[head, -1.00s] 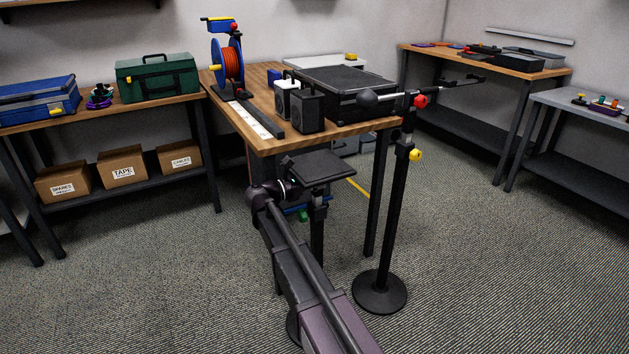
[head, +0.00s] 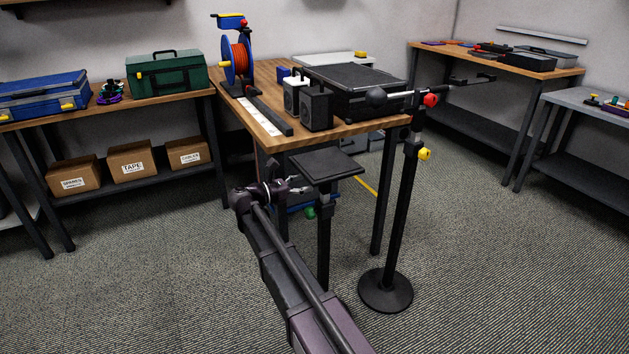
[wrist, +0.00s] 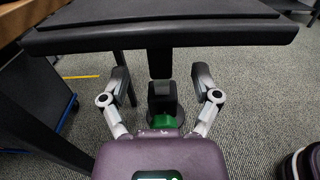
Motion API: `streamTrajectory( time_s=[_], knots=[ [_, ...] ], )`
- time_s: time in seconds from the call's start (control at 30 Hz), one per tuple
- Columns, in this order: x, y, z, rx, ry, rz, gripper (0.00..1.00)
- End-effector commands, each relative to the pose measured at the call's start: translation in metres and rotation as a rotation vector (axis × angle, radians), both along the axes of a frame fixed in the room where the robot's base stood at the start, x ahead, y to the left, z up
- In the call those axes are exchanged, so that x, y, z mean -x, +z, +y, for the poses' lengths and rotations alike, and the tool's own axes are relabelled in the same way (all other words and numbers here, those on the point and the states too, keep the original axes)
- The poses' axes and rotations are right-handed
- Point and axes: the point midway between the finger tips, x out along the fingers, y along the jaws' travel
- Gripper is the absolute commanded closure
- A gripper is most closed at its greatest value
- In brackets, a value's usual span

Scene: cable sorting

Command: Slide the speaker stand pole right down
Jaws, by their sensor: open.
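The speaker stand has a flat black top plate (head: 327,166) on a dark upright pole (head: 324,248). A green knob (head: 309,212) sits on its collar below the plate. My gripper (head: 285,187) is open, just left of the pole and a little below plate height. In the wrist view the plate (wrist: 160,38) spans the top. My open fingers (wrist: 161,78) point toward the pole (wrist: 160,63), which shows in the gap between them, with clear space on both sides. The green knob (wrist: 163,122) shows low between the fingers. My arm hides the stand's foot in the head view.
A second stand (head: 404,210) with a boom, a red knob and a yellow knob stands to the right on a round base. The wooden table (head: 262,128) holding speakers, a black case and a cable reel is close behind. Carpet at the right is open.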

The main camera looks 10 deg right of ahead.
Motion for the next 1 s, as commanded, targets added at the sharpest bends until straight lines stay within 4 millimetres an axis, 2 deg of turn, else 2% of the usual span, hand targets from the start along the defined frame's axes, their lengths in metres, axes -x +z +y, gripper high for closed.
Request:
streamTrajectory(
  time_s=[0.2, 0.4, 0.87, 1.0],
  knots=[
    [0.010, 0.000, 0.031, -0.001, 0.000, 0.000, 0.20],
    [0.015, 0.000, 0.046, -0.001, -0.001, 0.000, 0.20],
    [0.017, 0.000, 0.050, -0.001, -0.002, 0.000, 0.20],
    [0.020, -0.004, 0.043, -0.029, -0.007, -0.011, 0.20]
  ],
)
